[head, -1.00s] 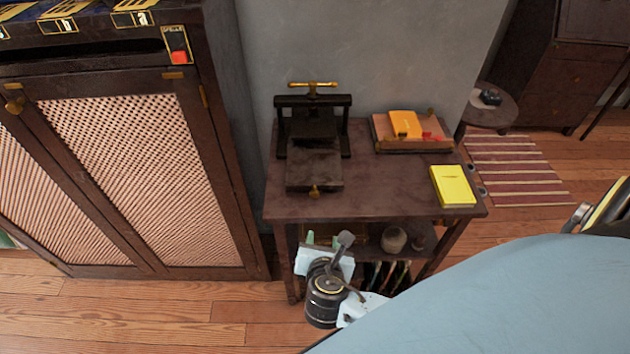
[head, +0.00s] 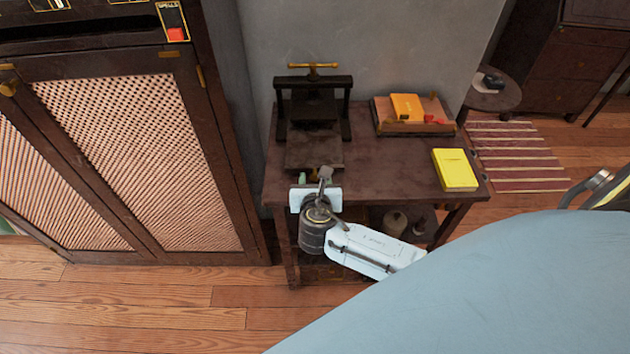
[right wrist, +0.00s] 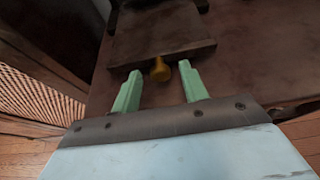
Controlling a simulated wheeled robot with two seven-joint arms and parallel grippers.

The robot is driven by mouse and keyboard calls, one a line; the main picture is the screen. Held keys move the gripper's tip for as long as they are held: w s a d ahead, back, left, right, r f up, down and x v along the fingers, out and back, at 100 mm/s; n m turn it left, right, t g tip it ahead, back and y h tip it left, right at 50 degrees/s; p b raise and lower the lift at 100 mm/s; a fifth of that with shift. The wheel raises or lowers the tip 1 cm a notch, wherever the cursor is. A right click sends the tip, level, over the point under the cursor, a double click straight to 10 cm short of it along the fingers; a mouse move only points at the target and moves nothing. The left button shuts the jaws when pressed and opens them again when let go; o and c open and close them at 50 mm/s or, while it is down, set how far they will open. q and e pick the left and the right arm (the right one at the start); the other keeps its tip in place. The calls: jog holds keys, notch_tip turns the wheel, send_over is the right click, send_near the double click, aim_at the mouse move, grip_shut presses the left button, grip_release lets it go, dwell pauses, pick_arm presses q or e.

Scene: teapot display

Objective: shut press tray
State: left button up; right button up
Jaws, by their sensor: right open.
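The press (head: 312,105) is a dark frame with a brass handle on top, standing at the back left of a dark wooden table. Its tray (head: 314,152) sticks out toward the front. In the right wrist view the tray (right wrist: 160,35) has a brass knob (right wrist: 160,70) on its front edge. My right gripper (right wrist: 158,88) is open, with green fingers on either side of the knob and a little short of it. In the head view my right gripper (head: 315,178) is at the table's front edge, in front of the tray, and hides the knob. My left gripper is not in view.
A yellow book (head: 455,169) lies at the table's right front. A wooden tray (head: 388,128) with an orange book (head: 407,107) stands at the back right. A dark cabinet with woven doors (head: 140,150) stands to the left. The table (head: 395,165) is bare in the middle.

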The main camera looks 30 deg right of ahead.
jog(key=shift+w+d+f, duration=0.15)
jog(key=shift+w+d, duration=0.05)
jog(key=shift+w, duration=0.15)
grip_shut()
